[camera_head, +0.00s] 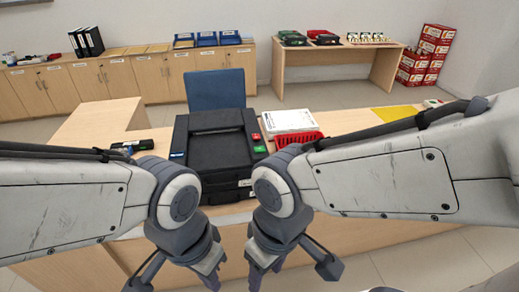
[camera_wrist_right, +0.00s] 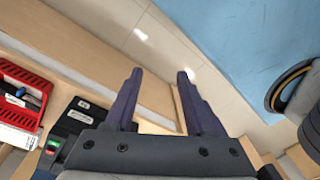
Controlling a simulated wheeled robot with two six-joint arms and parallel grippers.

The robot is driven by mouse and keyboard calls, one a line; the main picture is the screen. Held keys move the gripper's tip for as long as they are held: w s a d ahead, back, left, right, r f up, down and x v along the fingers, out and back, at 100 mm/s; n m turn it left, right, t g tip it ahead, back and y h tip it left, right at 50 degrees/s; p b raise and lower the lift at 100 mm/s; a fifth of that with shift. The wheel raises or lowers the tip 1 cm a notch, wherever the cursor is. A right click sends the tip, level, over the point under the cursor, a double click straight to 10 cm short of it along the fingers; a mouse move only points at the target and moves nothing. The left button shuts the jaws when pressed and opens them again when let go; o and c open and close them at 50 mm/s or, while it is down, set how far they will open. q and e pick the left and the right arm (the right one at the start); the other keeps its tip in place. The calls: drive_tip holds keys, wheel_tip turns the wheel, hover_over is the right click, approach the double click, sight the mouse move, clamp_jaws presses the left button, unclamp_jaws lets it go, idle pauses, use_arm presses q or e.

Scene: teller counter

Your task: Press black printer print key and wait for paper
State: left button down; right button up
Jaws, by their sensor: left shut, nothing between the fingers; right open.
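The black printer (camera_head: 208,150) stands on the teller counter, in the middle of the head view. On its right side are a red key (camera_head: 256,136) and a green key (camera_head: 260,149). The green key (camera_wrist_right: 52,143) and part of the printer (camera_wrist_right: 78,117) also show at the lower left of the right wrist view. My left gripper (camera_head: 213,282) is shut and empty, low in front of the counter. My right gripper (camera_head: 260,282) is beside it, also below the printer. In the right wrist view its fingers (camera_wrist_right: 159,88) are apart with nothing between them.
A red basket (camera_head: 297,139) and a white stack (camera_head: 289,120) are right of the printer. A dark device (camera_head: 133,145) lies to its left. A blue chair (camera_head: 216,88) stands behind. A yellow sheet (camera_head: 394,112) lies on the counter at right. My forearms cover much of the counter.

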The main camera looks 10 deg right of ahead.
clamp_jaws()
idle(1.8)
